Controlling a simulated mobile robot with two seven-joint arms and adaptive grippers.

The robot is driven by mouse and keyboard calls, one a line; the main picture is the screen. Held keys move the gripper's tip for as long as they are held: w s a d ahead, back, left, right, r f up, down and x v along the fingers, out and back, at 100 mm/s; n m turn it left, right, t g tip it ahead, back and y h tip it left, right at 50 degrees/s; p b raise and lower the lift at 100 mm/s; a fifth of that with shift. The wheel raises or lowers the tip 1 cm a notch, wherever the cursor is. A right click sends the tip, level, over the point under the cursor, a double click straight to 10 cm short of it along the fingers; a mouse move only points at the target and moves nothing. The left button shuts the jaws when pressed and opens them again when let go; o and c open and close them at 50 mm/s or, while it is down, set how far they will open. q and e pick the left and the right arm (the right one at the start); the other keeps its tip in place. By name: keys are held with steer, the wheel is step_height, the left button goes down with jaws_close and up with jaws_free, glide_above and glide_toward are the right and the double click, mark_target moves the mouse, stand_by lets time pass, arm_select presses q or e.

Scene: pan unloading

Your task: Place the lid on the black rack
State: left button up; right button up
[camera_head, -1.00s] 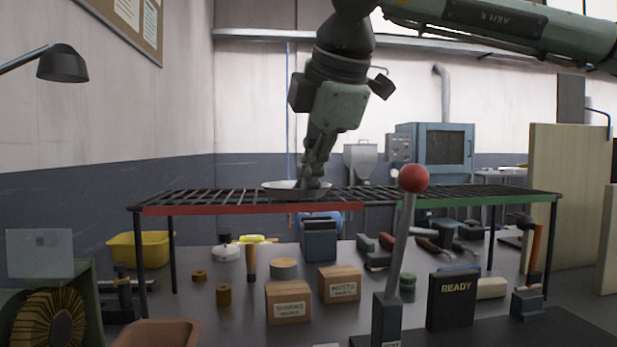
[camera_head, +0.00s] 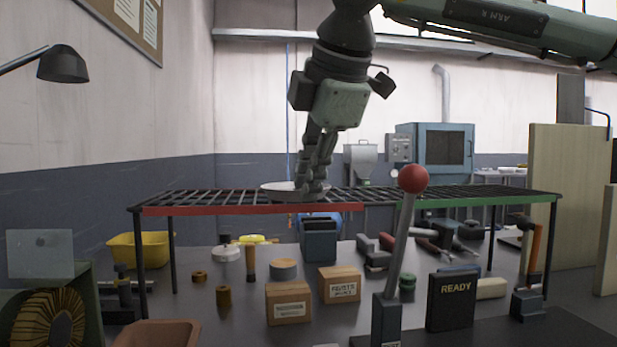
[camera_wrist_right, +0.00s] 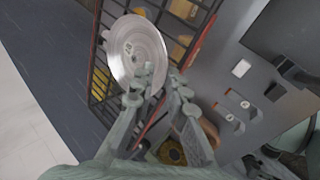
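The lid, a shiny round metal disc (camera_head: 280,187), lies on or just at the top of the black rack (camera_head: 170,196), over the red-edged left part. It also shows in the wrist view (camera_wrist_right: 128,52), with a small mark at its middle. My right gripper (camera_head: 312,190) points down at the lid's right side. In the wrist view my right gripper (camera_wrist_right: 162,76) has its two fingers spread apart near the lid's rim, one overlapping the disc in the picture and one just beside it. It looks open. My left gripper is not in view.
The rack has a red front edge on the left and a green one (camera_head: 450,201) on the right; the right part is clear. A red-knobbed lever (camera_head: 412,180) rises in front. Boxes (camera_head: 288,302), a yellow bin (camera_head: 140,250) and tools stand under the rack.

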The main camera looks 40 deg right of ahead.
steer(key=v, duration=1.2)
steer(key=shift+w+f, duration=0.1)
steer(key=shift+f, duration=0.05)
